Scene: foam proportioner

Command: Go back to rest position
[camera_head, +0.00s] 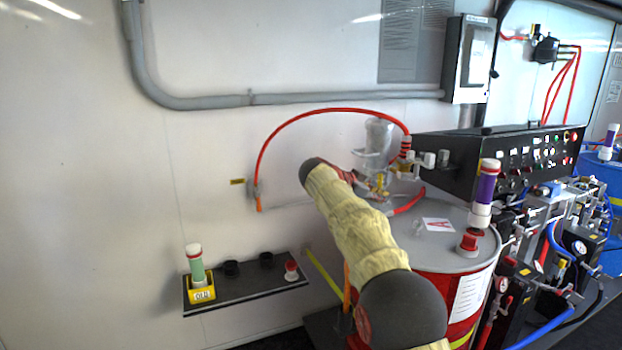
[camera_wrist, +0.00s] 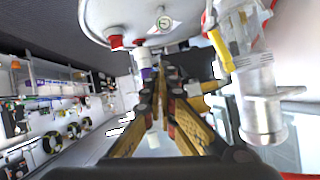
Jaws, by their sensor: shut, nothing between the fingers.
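My gripper (camera_wrist: 168,82) shows in the wrist view with its yellow-and-black fingers together and nothing between them. In the head view my covered arm reaches up over the near left side of a red drum (camera_head: 462,288) with a grey lid (camera_head: 455,245); my gripper is not clearly visible there. A clear pump fitting with a yellow valve (camera_head: 380,183) stands on the drum behind my arm. It also shows at the right of the wrist view (camera_wrist: 262,112), beside my fingers and apart from them. A purple-and-white cylinder (camera_head: 485,190) stands upright over the lid's right side.
A black wall shelf (camera_head: 250,284) at left holds a green-and-white cylinder (camera_head: 196,268) in a yellow "OLD" holder. A red hose (camera_head: 300,118) arches behind my arm. A black control panel (camera_head: 500,160) and hoses crowd the right.

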